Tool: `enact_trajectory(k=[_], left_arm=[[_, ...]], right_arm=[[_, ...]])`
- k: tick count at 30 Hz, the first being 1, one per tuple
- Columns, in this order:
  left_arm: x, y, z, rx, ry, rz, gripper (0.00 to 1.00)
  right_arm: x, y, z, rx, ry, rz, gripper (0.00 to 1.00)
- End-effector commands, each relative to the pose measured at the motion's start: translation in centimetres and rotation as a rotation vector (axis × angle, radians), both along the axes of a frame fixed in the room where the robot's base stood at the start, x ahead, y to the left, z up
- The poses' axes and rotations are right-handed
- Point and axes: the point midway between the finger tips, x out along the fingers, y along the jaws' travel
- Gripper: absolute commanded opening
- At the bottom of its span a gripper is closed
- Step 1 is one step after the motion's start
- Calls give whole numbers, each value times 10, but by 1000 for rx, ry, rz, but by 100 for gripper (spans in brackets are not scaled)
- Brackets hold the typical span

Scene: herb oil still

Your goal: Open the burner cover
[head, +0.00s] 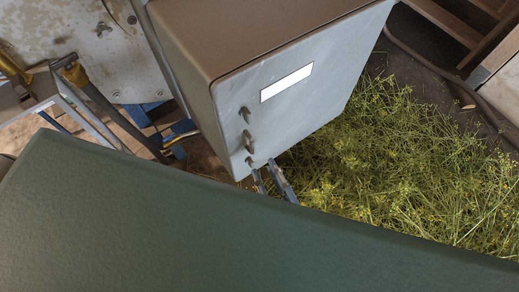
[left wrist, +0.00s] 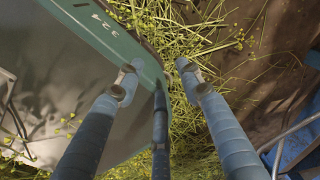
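A grey metal cabinet front (head: 315,100) with a white label shows in the head view; several small handles or knobs (head: 247,142) run along its left edge. I cannot tell if this is the burner cover. A green-rimmed panel (left wrist: 95,50) marked 324 lies behind the left finger, and a dark bar (left wrist: 160,125) shows between the fingers. Nothing appears clamped.
Cut yellow-green plants (head: 410,160) cover the ground right of the cabinet. A large dark green surface (head: 150,225) hides the bottom of the head view. A metal frame (head: 85,110) stands at left. Wooden boards (head: 450,20) lie at upper right.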

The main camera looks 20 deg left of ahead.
Motion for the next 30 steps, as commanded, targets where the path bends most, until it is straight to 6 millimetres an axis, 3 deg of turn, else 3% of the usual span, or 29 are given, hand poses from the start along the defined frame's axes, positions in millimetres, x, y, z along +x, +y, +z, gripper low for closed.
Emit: enact_trajectory(k=[6, 12, 17, 25, 26, 30], left_arm=[[5, 6, 5, 6, -8, 2, 37], [5, -5, 7, -6, -7, 1, 37], [4, -16, 7, -19, -6, -3, 37], [4, -13, 7, -14, -5, -4, 37], [4, -12, 7, -13, -5, -4, 37], [3, -8, 7, -10, -4, -3, 37]], right_arm=[[34, 29, 1, -1, -1, -1, 36], [56, 47, 0, -3, 2, -1, 36], [64, 54, -1, -3, 3, -1, 36], [65, 55, -1, -3, 3, -1, 36], [65, 55, -1, -3, 3, -1, 34], [65, 55, -1, -3, 3, -1, 6]])
